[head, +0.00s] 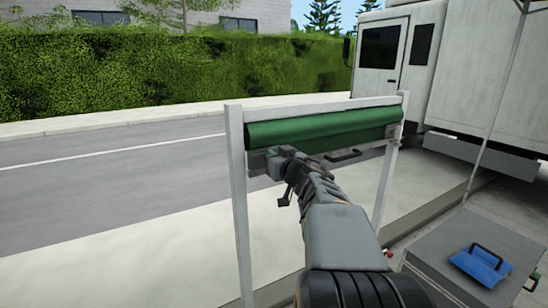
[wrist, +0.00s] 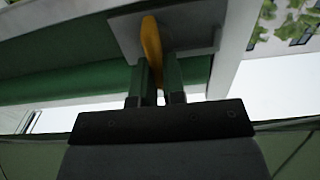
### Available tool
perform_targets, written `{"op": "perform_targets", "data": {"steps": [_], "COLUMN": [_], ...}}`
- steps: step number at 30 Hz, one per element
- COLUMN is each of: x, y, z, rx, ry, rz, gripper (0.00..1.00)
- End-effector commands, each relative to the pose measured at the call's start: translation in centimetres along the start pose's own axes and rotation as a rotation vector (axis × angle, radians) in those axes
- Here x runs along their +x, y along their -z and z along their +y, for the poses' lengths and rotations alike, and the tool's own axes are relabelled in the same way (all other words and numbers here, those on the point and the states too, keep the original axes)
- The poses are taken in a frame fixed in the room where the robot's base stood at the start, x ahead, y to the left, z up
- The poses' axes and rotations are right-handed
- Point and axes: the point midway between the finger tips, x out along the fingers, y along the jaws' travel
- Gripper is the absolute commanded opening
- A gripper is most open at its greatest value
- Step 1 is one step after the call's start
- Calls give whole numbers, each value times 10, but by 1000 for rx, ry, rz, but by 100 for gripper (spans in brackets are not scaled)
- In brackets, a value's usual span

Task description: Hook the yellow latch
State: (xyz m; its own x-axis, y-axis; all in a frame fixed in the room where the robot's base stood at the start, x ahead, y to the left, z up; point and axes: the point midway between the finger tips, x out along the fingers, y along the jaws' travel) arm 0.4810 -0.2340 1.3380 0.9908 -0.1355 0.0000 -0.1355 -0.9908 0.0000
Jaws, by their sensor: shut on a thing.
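The yellow latch (wrist: 152,40) shows in the wrist view as an upright yellow piece in front of a grey plate (wrist: 195,28). My gripper (wrist: 156,82) is shut on the latch, with a finger on each side of its lower part. In the head view my gripper (head: 275,160) reaches the left end of the bar under a rolled green cover (head: 320,125) on a white frame (head: 238,190). The latch is hidden there behind my gripper and arm. Whether the latch is hooked on anything cannot be told.
A black handle (head: 344,155) sits on the bar right of my gripper. A white truck (head: 400,50) stands at the back right. A grey box (head: 450,245) with a blue handled item (head: 480,265) on it is at lower right. Road and pavement lie open at left.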

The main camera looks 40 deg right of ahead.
Motion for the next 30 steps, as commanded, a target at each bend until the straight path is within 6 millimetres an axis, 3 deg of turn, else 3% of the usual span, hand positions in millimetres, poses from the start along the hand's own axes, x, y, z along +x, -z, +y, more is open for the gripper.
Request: {"op": "perform_targets", "data": {"steps": [11,30], "x": [0,0], "y": [-1,-6], "z": [-2,-12], "rx": [-94,-676], "ry": [0,0], "rz": [0,1], "gripper": [0,0]}}
